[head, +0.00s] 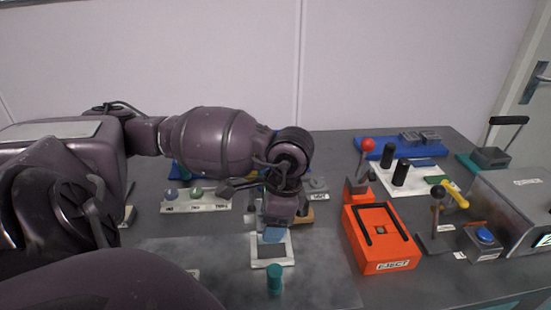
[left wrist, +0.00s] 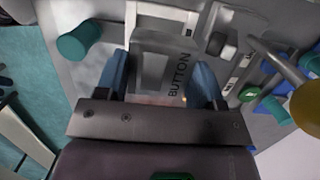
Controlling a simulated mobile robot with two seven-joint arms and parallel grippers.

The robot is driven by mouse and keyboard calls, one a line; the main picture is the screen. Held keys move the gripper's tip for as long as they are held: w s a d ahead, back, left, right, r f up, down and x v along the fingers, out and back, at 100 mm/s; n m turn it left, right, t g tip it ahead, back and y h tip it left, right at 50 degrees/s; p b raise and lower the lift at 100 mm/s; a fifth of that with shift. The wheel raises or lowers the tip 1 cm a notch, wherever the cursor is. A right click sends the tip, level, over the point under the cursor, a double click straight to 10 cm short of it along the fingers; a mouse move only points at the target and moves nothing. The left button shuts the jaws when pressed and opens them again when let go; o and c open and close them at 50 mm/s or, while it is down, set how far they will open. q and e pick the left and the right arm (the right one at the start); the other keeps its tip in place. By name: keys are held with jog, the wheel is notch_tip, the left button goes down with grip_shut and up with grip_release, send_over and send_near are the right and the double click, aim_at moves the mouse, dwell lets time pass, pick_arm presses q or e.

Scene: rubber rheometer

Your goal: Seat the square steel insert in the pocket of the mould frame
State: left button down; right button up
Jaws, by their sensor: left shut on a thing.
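My left gripper (head: 273,236) hangs pointing down over the white mould frame (head: 270,264) near the table's front middle. In the left wrist view, its blue fingers (left wrist: 162,82) are shut on the square steel insert (left wrist: 155,45), a grey block between them. Part of the white mould frame (left wrist: 130,25) shows just beyond the insert. In the head view the fingers cover the insert, and I cannot tell whether its underside touches the frame or is in the pocket. My right gripper is not in view.
A teal cylinder (head: 274,279) stands just in front of the frame. A white strip with knobs (head: 196,205) lies behind left. An orange EJECT box (head: 381,253) stands right, with a red-knobbed lever (head: 367,146) behind it. The dark mat is bare left of the frame.

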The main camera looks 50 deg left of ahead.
pick_arm(q)
jog(key=shift+f+b, duration=0.4)
jog(key=shift+f, duration=0.55)
jog(key=shift+f+b, duration=0.45)
jog(key=shift+f, duration=0.2)
jog(key=shift+b, duration=0.3)
dwell(0.4)
dwell(0.6)
jog(key=shift+b, duration=0.3)
